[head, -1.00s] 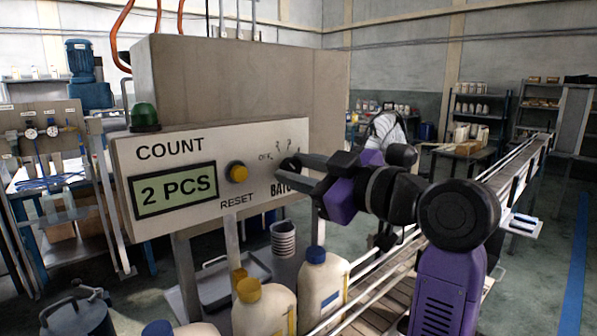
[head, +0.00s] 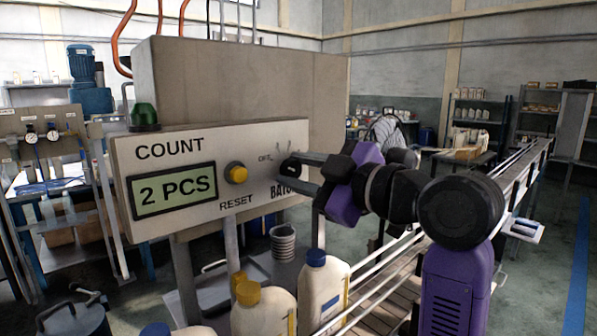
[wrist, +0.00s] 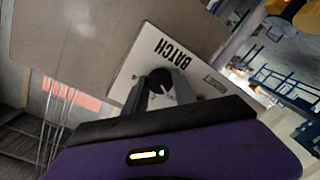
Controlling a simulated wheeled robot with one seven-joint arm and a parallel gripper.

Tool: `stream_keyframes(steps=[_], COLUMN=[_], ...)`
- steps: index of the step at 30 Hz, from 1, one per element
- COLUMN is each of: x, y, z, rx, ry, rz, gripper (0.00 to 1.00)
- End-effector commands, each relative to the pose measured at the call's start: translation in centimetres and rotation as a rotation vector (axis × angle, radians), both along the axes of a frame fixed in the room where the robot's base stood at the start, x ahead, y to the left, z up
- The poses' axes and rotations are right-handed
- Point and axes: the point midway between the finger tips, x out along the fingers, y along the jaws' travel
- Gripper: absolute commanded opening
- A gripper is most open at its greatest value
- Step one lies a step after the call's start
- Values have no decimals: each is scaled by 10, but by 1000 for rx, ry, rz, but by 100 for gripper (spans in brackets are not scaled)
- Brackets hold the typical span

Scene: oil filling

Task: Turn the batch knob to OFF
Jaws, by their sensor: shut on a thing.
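The black batch knob (head: 289,168) is at the right end of the white control panel (head: 150,225), with the OFF mark to its upper left. My gripper (head: 297,169) reaches in from the right and is shut on the knob. In the wrist view, the knob (wrist: 160,80) sits between the two grey fingers, under the upside-down BATCH label. The fingers partly cover the dial marks and the label in the head view, so I cannot tell the knob's exact setting.
The yellow reset button (head: 235,172) and the "2 PCS" display (head: 174,190) are left of the knob. A green lamp (head: 144,116) is on top. White bottles (head: 324,285) with coloured caps stand below, by the conveyor (head: 385,285).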

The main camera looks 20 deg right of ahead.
Motion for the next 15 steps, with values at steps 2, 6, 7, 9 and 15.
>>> stream_keyframes(steps=[2, 6, 7, 9, 15], x=[-1, 0, 0, 0, 0], y=[2, 2, 2, 1, 1], z=[-2, -1, -1, -1, -1], rx=[-2, -2, -2, -2, 0], ry=[3, 3, 2, 2, 1], rz=[5, 5, 4, 3, 1], gripper=[0, 50, 53, 53, 53])
